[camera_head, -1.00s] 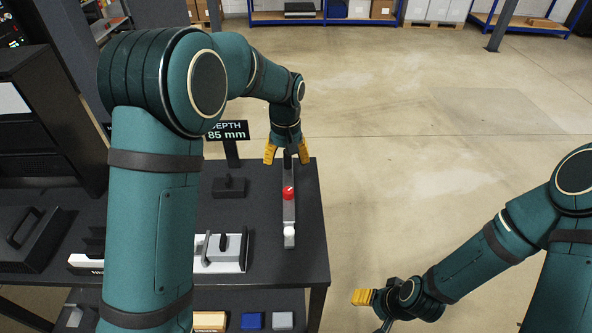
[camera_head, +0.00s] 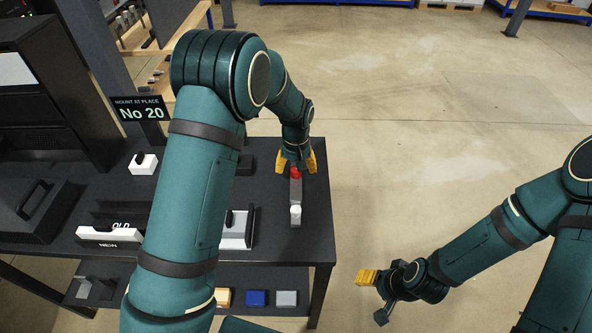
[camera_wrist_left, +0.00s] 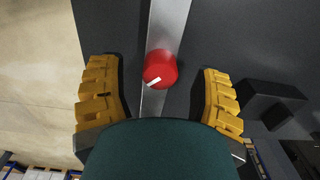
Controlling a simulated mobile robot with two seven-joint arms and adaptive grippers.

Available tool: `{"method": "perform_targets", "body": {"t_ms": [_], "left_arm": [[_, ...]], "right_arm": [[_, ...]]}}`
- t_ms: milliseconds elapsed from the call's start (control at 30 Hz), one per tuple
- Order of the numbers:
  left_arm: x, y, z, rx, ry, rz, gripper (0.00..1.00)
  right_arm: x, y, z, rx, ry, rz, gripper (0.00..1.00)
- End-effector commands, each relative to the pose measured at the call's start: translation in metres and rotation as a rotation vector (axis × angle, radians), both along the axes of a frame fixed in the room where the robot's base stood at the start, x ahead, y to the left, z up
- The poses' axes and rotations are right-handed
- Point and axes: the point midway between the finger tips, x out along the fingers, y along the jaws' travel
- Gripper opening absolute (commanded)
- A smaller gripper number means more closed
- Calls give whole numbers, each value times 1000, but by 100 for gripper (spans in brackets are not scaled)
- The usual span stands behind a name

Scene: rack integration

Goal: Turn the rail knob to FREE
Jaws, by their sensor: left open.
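The red rail knob (camera_head: 296,174) sits on a narrow grey rail (camera_head: 296,193) near the right end of the dark table. In the left wrist view the knob (camera_wrist_left: 160,68) is round with a white pointer mark aimed to the lower left. My left gripper (camera_head: 295,166) is over the knob with its yellow fingers spread; in the left wrist view the fingers (camera_wrist_left: 158,98) stand on either side, clear of it. No FREE label is readable. My right gripper (camera_head: 368,277) hangs over the floor to the right, and its finger opening is not clear.
A white knob (camera_head: 295,212) is at the rail's near end. A sign reading "No 20" (camera_head: 140,109) stands at the back. Floor on the right is open.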

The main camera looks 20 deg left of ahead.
Motion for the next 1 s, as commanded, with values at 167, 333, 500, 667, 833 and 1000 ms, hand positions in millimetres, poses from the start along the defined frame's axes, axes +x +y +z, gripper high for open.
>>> {"method": "perform_targets", "body": {"t_ms": [167, 333, 500, 667, 833, 1000], "left_arm": [[0, 0, -9, 0, 0, 0, 65], [0, 0, -10, 0, 0, 0, 65], [0, 0, -9, 0, 0, 0, 42], [0, 0, -9, 0, 0, 0, 0], [0, 0, -9, 0, 0, -4, 0], [0, 0, -9, -1, 0, -38, 0]], "right_arm": [[0, 0, -1, 0, 1, 0, 61], [-1, 0, -1, 0, 1, 1, 61], [0, 0, -1, 0, 1, 0, 61], [0, 0, -1, 0, 1, 0, 61], [0, 0, -1, 0, 1, 0, 61], [-1, 0, -1, 0, 1, 0, 61]]}}
